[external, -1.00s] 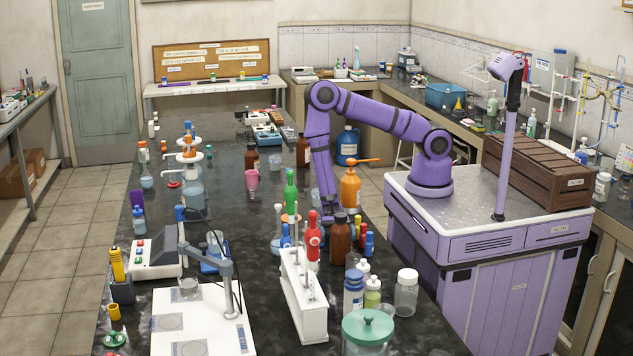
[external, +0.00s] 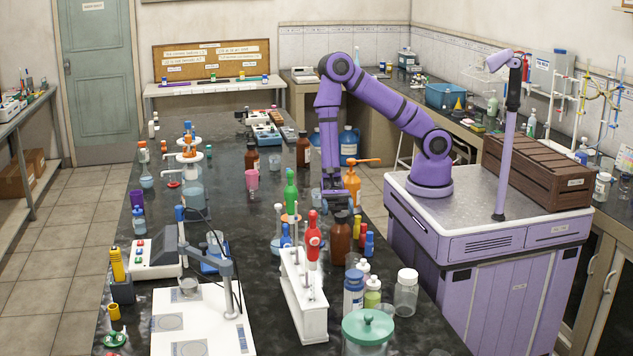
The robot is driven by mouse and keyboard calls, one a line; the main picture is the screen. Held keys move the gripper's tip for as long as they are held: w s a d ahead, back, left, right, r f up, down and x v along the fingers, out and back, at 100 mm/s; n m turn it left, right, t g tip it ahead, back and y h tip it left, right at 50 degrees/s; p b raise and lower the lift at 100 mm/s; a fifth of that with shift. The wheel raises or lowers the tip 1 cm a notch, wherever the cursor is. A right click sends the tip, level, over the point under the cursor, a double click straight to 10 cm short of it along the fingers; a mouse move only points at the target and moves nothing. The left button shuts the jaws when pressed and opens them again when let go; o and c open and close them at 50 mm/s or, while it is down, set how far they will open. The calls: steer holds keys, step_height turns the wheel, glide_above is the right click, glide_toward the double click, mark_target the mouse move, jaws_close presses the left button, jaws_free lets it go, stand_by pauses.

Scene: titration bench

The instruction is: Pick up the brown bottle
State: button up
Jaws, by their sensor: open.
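My gripper (external: 337,203) is open and points down above the bench, just above and behind the nearest brown bottle in the picture. Its fingertips are small and dark, and I cannot tell the exact gap to the bottle. Nothing shows held in it.
An orange pump bottle (external: 350,187) stands close to the right of my gripper. A white stand with rods (external: 303,295) is in front. Blue- and red-capped small bottles crowd the nearest brown bottle's right side.

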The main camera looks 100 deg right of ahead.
step_height(320, 180, up, 10)
steer(key=w+d+m+t+h, duration=0.25)
steer(key=w+d+t, duration=0.2)
steer(key=d, duration=0.65)
steer(key=w+d+m+t+h, duration=0.1)
steer(key=w+d+m+t, duration=0.3)
steer(key=d, duration=0.6)
steer(key=d+m+t+h, duration=0.4)
steer(key=d+t+h, duration=0.15)
steer(key=d, duration=1.65)
steer(key=s+d+m+t+h, duration=0.1)
steer(key=s+d+m+h, duration=0.25)
steer(key=d, duration=0.75)
steer(key=s+d+m+h, duration=0.2)
steer(key=s+d+h, duration=0.3)
steer(key=d, duration=0.5)
steer(key=s+d+m+g+h, duration=0.1)
steer(key=s+d+m+h, duration=0.5)
steer(key=s+d, duration=1.05)
steer(key=n+h, duration=0.1)
glide_toward(303, 135)
steer(key=x, duration=0.3)
steer(key=d+x, duration=0.1)
steer(key=x, duration=0.6)
steer(key=shift+s+d+f, duration=0.1)
steer(key=shift+d+f, duration=0.2)
steer(key=shift+d, duration=0.15)
jaws_close()
